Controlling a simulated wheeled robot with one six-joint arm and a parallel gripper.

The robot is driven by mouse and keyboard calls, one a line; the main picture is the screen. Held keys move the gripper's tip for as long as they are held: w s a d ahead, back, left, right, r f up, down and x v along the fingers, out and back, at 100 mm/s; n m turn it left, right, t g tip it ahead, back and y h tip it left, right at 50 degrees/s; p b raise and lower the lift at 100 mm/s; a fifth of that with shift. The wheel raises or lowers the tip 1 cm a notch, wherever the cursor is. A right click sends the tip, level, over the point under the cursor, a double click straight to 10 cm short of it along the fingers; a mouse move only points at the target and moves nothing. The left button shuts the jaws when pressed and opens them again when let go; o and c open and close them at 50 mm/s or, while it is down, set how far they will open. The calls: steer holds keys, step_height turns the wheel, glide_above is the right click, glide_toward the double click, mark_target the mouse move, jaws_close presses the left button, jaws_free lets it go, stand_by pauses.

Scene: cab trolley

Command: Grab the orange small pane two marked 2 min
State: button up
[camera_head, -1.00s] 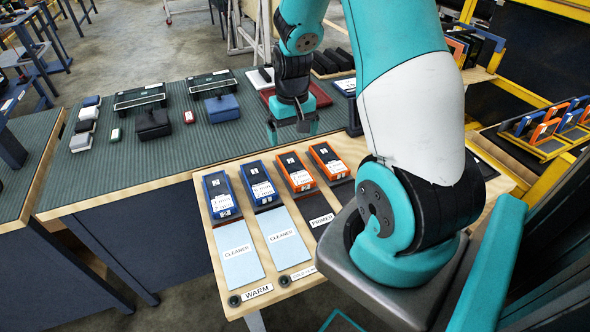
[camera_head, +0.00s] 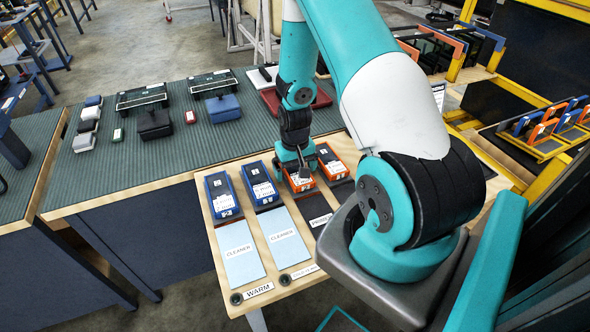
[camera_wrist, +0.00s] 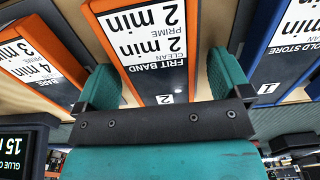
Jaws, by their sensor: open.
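The orange-edged box (camera_head: 301,184) marked 2, with a "FRIT BAND, clean 2 min, prime 2 min" label, is third in the row on the wooden bench. In the wrist view its label face (camera_wrist: 150,48) appears upside down between my fingers. My gripper (camera_head: 297,166) is pointed down over its far end, hiding part of it. In the wrist view my open gripper (camera_wrist: 164,85) has one finger on each side of the box; I cannot tell whether either touches it.
Another orange box (camera_head: 332,160) stands close on one side, and a blue box (camera_head: 261,182) on the other. A further blue box (camera_head: 223,196) is at the left. Cleaner pads (camera_head: 289,236) and a dark primer pad (camera_head: 316,212) lie in front.

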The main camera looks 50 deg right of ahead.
steer(key=shift+c, duration=0.3)
steer(key=c, duration=1.1)
steer(key=shift+o, duration=0.2)
